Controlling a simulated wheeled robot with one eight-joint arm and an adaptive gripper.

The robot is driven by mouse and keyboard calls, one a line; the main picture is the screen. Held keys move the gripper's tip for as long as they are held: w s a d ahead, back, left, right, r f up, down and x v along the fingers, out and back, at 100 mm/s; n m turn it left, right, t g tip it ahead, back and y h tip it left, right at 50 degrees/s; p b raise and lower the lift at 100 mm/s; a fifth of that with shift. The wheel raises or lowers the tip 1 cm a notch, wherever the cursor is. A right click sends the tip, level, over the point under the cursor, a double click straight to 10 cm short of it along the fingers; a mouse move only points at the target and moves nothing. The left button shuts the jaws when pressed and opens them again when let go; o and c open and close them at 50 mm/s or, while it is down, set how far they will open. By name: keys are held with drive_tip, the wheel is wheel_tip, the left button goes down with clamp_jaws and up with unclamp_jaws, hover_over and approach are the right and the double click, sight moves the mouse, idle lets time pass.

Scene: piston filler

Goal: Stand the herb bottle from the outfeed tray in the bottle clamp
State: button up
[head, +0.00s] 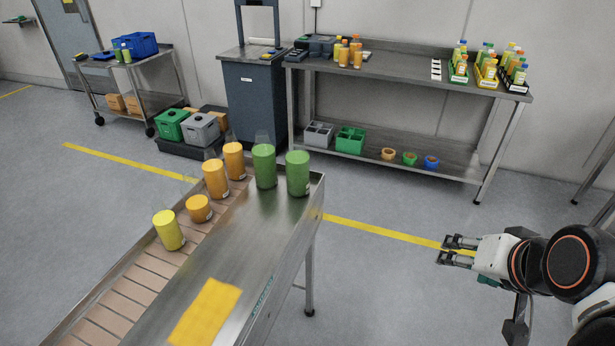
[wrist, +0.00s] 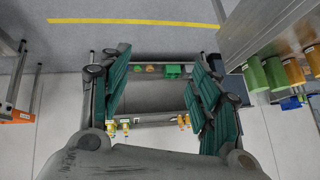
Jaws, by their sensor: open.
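Two green bottles, a left one (head: 264,167) and a right one (head: 298,174), stand upright at the far end of a steel tray (head: 245,235). I cannot tell which is the herb bottle, as no label is readable. Green bottles (wrist: 265,76) also show at the right of the wrist view. My gripper (head: 457,251) is open and empty, out over the floor to the right of the tray, well apart from the bottles. In the wrist view its teal fingers (wrist: 162,88) are spread with nothing between them. I cannot make out a bottle clamp in either view.
Orange bottles (head: 215,179) and a yellow one (head: 168,230) stand along a roller conveyor (head: 125,290) beside the tray. A yellow patch (head: 205,310) lies on the tray. A steel bench (head: 420,82) with bottles and crates stands at the back wall. Floor between is clear.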

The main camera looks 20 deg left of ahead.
drive_tip(key=w+a+r+m+y+p, duration=0.15)
drive_tip(key=w+a+m+y, duration=0.3)
drive_tip(key=w+a, duration=0.45)
drive_tip(key=m+t+y+p, duration=0.3)
drive_tip(key=m+y, duration=0.5)
drive_tip(key=m, duration=1.1)
approach(301, 144)
drive_tip(key=shift+t, duration=0.3)
drive_tip(key=x, duration=0.2)
drive_tip(key=b+x, duration=0.1)
drive_tip(key=x, duration=0.1)
drive_tip(key=f+b+x, duration=0.1)
drive_tip(key=x, duration=0.1)
drive_tip(key=shift+r+b+x, duration=0.1)
drive_tip(key=shift+b+x, duration=0.5)
drive_tip(key=shift+x, duration=0.85)
drive_tip(key=shift+r+b+x, duration=0.15)
drive_tip(key=shift+b+x, duration=0.45)
drive_tip(key=shift+x, duration=0.9)
drive_tip(key=shift+s+a, duration=0.1)
drive_tip(key=shift+s, duration=0.05)
clamp_jaws()
